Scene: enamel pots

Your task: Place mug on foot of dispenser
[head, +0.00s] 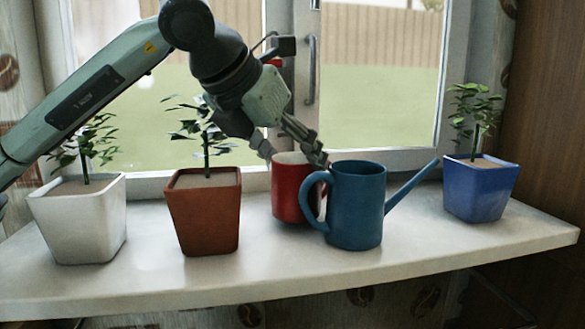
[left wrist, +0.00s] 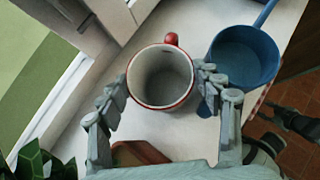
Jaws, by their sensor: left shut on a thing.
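A red mug (head: 289,196) with a pale inside is upright behind the blue watering can (head: 357,212), over the white sill; the can hides part of its right side. I cannot tell whether its base touches the sill. My left gripper (head: 295,157) reaches down from above and is shut on the mug. In the left wrist view, its fingers (left wrist: 162,82) lie on opposite sides of the mug (left wrist: 160,77), whose handle points away at the top. A dark part at the right edge may be my right gripper (left wrist: 292,118); its jaws are unclear. No dispenser is in view.
A white pot (head: 82,225), a terracotta pot (head: 206,220) and a blue pot (head: 478,192), each with a plant, stand on the sill (head: 160,278). The window is close behind. The sill is clear between the watering can and the blue pot, apart from the can's spout.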

